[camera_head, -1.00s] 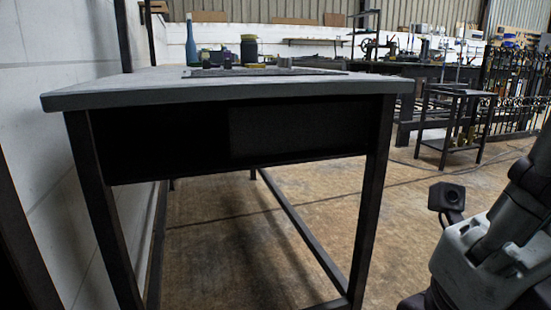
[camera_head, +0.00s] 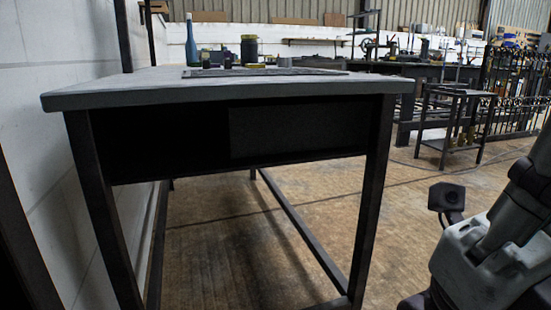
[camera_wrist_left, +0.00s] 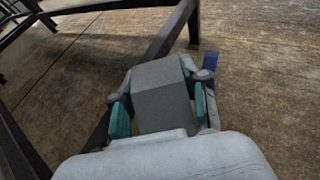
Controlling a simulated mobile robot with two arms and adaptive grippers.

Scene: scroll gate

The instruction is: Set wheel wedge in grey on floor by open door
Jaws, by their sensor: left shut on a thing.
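The grey wheel wedge (camera_wrist_left: 162,76) shows in the left wrist view as a blocky grey piece with a sloping face. My left gripper (camera_wrist_left: 160,98) is shut on it, with a teal-padded finger on each side. The wedge is seen against the brown floor and dark metal legs; its height above the floor is hard to tell. The left gripper and wedge do not show in the head view. My right arm shows at the right edge of the head view, but its fingers are out of the picture. No open door is clearly visible.
A workbench (camera_head: 220,90) with dark legs fills the left and middle of the head view, beside a white wall (camera_head: 60,50). A small dark stand (camera_head: 455,105) and a metal gate (camera_head: 515,85) are farther right.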

